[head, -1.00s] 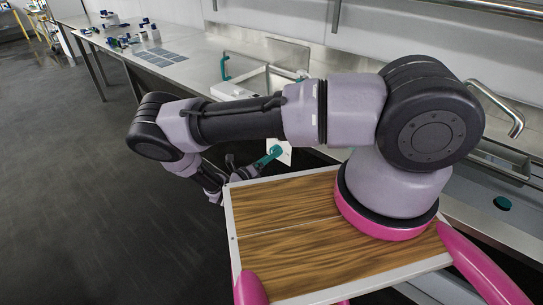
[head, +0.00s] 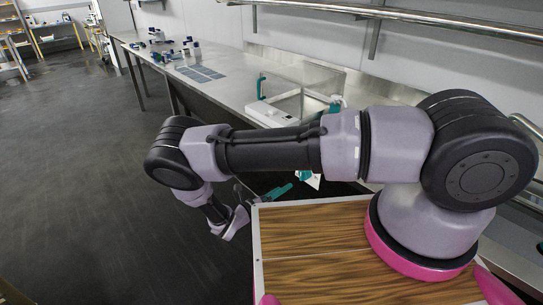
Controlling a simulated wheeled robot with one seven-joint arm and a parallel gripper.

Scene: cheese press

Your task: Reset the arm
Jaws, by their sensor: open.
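My arm reaches left over my wooden-topped base and bends down at the elbow. My gripper (head: 244,193) is at the lower end, past the left edge of the base, small and dark. It is open, and nothing shows between its fingers. Its fingertips are hard to make out, partly hidden near the base's edge. A teal handle-like piece (head: 279,191) shows just right of it, with a white piece beside it; I cannot tell whether the gripper touches it.
A long steel counter (head: 225,92) runs along the wall, with a clear-walled frame with teal handles (head: 262,87), dark flat squares (head: 200,73) and several small bottles (head: 187,45). The dark floor (head: 75,190) at left is open. Shelving (head: 52,33) stands far back.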

